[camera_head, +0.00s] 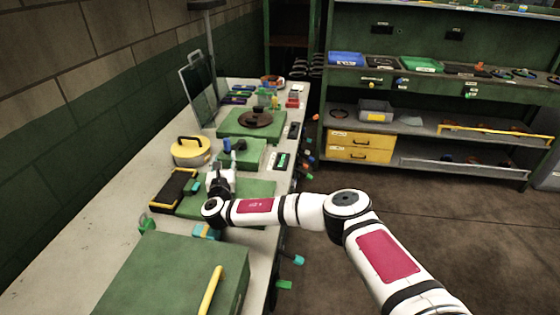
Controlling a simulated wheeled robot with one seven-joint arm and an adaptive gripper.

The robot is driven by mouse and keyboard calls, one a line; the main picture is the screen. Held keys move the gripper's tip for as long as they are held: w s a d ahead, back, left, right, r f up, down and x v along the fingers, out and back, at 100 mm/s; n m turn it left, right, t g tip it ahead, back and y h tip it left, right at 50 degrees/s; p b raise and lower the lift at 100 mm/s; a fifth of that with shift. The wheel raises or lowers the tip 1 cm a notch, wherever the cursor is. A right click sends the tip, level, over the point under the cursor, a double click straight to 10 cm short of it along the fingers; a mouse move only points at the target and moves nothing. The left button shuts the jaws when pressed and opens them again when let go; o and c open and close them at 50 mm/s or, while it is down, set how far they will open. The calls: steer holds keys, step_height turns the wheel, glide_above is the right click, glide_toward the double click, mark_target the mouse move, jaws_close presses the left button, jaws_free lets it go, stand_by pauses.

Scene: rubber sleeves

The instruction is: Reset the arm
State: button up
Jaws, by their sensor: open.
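My arm (300,209) reaches from the lower right across the front edge of the long workbench. My gripper (227,163) is at the arm's far end, above the bench and close to a green block with dark and blue parts (240,150). The gripper is small in this view. Its fingers are open, and I see nothing held between them. The wrist hides part of a green mat (255,190) below it.
A yellow round case (190,151) and a black-yellow box (174,189) lie left of my gripper. A green board with a brown disc (254,120) is farther back. A large green box (175,275) with a yellow bar is near. Shelving (420,95) stands at the right; the floor before it is clear.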

stand_by(0.4)
steer(key=s+a+r+n+y, duration=0.3)
steer(key=r+n+y, duration=0.15)
steer(key=r, duration=0.45)
steer(key=s+a+r+n+y, duration=0.3)
steer(key=r+y, duration=0.2)
steer(key=r, duration=0.3)
steer(key=s+a+r+n+y, duration=0.3)
steer(key=r+n+y, duration=0.15)
steer(key=r, duration=0.45)
steer(key=s+a+r+n+g+y, duration=0.25)
steer(key=s+r+n+g, duration=0.25)
steer(key=s+n+g, duration=0.55)
steer(key=s+a+r+n+g+y, duration=0.1)
steer(key=s+r+n+g+y, duration=0.3)
steer(key=s+n+g, duration=0.65)
steer(key=s+d+f+n+g+h, duration=0.1)
steer(key=s+d+f+n+h, duration=0.45)
steer(key=s+d+h, duration=0.7)
steer(key=s+d+m+t+h, duration=0.2)
steer(key=s+d+t+h, duration=0.1)
steer(key=d, duration=1.6)
steer(key=s+d+m+t+h, duration=0.1)
steer(key=s+d+t+h, duration=0.2)
steer(key=d, duration=1.7)
steer(key=r+t+h, duration=0.1)
steer(key=t+h, duration=0.2)
steer(key=shift+s+d+m+t+h, duration=0.2)
steer(key=shift+d+m+t+h, duration=0.1)
steer(key=shift+m+h, duration=0.1)
